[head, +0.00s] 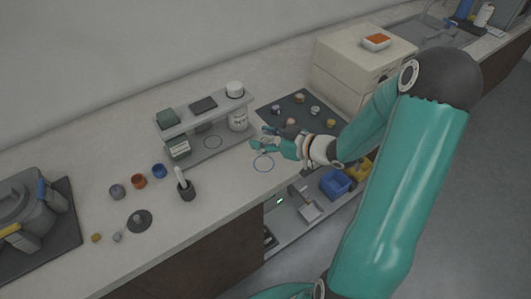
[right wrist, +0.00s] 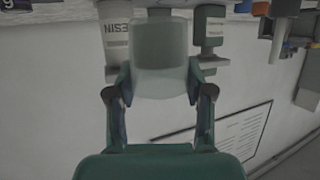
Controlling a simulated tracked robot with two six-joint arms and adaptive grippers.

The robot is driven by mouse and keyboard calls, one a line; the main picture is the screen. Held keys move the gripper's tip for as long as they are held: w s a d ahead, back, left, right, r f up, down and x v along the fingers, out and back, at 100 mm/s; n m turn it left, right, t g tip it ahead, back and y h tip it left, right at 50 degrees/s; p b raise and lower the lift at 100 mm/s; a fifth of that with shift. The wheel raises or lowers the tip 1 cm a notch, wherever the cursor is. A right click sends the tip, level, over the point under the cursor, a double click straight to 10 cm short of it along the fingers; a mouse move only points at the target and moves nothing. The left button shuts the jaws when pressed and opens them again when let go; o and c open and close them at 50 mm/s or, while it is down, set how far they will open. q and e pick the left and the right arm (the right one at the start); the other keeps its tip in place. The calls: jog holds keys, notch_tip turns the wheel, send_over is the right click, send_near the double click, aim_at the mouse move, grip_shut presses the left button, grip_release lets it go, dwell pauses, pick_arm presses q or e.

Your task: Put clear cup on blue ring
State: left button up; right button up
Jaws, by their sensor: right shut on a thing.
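The clear cup (right wrist: 160,58) is a translucent, pale vessel between the two fingers of my right gripper (right wrist: 160,88) in the right wrist view. The fingers are shut on its sides. In the head view my right gripper (head: 268,143) is over the counter, just beyond the blue ring (head: 263,171). The cup is hard to make out there, pale against the counter. The blue ring is a thin outline on the counter near its front edge, and nothing stands inside the part I see. My left gripper is not in view.
A dark mat (head: 273,99) with several small pieces lies behind. A dark holder (head: 187,191) stands to the left.

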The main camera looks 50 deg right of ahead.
aim_at(264, 153)
jog(key=shift+f, duration=3)
jog(key=shift+f+b, duration=0.2)
jog(key=shift+b, duration=0.1)
jog(key=o, duration=1.1)
jog(key=shift+r, duration=0.1)
jog(key=shift+o, duration=0.2)
jog(key=shift+r, duration=0.1)
jog(key=shift+s, duration=0.15)
jog(key=v, duration=1.1)
jog(key=shift+s+r, duration=0.2)
jog(key=shift+s, duration=0.15)
